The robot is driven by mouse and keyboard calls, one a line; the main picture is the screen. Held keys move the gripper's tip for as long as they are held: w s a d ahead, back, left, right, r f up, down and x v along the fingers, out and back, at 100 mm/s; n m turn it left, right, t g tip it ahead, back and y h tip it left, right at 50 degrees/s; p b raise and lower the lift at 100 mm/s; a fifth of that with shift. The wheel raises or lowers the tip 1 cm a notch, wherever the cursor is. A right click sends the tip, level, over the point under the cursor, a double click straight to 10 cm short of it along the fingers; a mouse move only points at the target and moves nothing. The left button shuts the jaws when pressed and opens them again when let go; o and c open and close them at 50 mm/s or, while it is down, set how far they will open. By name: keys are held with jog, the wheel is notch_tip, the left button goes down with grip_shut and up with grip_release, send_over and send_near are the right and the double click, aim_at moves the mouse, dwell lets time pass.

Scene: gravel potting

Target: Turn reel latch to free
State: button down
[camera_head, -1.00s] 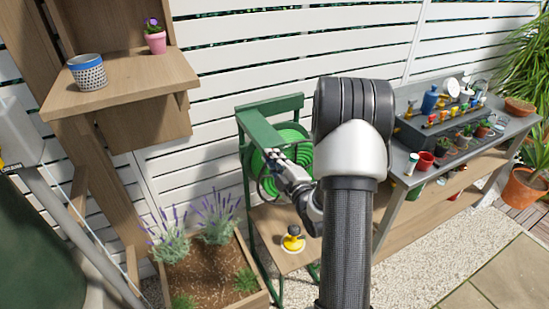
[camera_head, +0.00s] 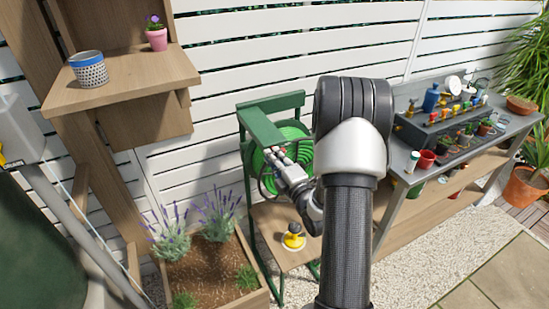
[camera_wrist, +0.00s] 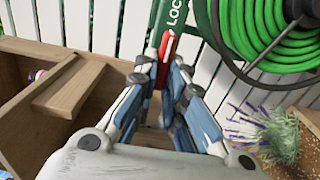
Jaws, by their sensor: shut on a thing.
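The green hose reel (camera_head: 295,134) sits in a green metal frame (camera_head: 247,172) left of my arm; its coiled hose fills the upper right of the wrist view (camera_wrist: 268,35). The red reel latch (camera_wrist: 166,48) shows in the wrist view against a green bar with white letters reading "LOC". My gripper (camera_wrist: 166,68) is shut on the latch, with one finger on each side of it. In the head view my gripper (camera_head: 273,153) is at the front of the reel, and my arm hides part of the reel's right side.
A yellow and black object (camera_head: 293,238) stands on the wooden shelf (camera_head: 270,222) below the reel. A lavender planter (camera_head: 213,273) is at the lower left. The potting bench (camera_head: 401,157) with pots stands at the right. A wooden wall shelf (camera_head: 125,78) is at the upper left.

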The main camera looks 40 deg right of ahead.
jog(key=c, duration=1.7)
grip_release()
jog(key=shift+o, duration=0.2)
jog(key=shift+s, duration=0.1)
jog(key=v, duration=0.7)
jog(key=shift+s, duration=0.15)
